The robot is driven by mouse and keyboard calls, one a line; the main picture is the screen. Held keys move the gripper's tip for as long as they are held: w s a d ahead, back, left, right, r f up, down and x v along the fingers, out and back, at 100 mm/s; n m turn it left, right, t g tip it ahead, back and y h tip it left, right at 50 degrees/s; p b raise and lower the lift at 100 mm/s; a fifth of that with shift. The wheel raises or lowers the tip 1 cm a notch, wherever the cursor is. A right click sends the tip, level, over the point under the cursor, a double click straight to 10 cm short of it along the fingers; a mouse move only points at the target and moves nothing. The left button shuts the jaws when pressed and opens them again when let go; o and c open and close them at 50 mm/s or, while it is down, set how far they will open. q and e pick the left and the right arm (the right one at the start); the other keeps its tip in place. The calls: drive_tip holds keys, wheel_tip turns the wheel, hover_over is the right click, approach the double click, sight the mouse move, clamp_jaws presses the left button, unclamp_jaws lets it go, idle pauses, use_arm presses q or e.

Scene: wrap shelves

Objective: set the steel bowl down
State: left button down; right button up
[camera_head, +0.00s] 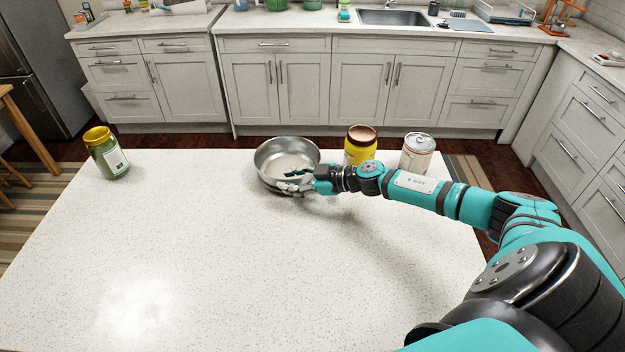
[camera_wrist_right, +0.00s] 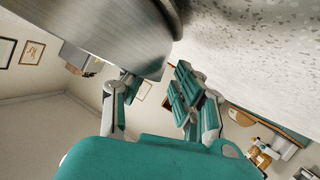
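The steel bowl (camera_head: 270,158) stands upright on the white speckled countertop (camera_head: 200,250), near its far edge. In the right wrist view the bowl's outer wall (camera_wrist_right: 90,30) fills the upper left, with its base against the speckled surface. My right gripper (camera_head: 294,181) is at the bowl's near right rim. One finger reaches over the rim and the other is outside the wall, with a gap between them. In the right wrist view the fingers of this gripper (camera_wrist_right: 155,88) are spread apart, and one tip is hidden behind the bowl. My left gripper is not in view.
A yellow jar with a brown lid (camera_head: 360,145) and a can (camera_head: 417,153) stand right of the bowl, behind my right arm. A green jar with a yellow lid (camera_head: 106,152) stands at the far left. The countertop's middle and front left are clear.

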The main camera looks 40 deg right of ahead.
drive_tip(key=b+v, duration=0.1)
drive_tip(key=v, duration=0.7)
drive_tip(key=shift+s+f+b, duration=0.2)
drive_tip(key=shift+b, duration=0.15)
drive_tip(key=shift+v, duration=0.8)
drive_tip(key=shift+w+r, duration=0.1)
drive_tip(key=shift+r, duration=0.2)
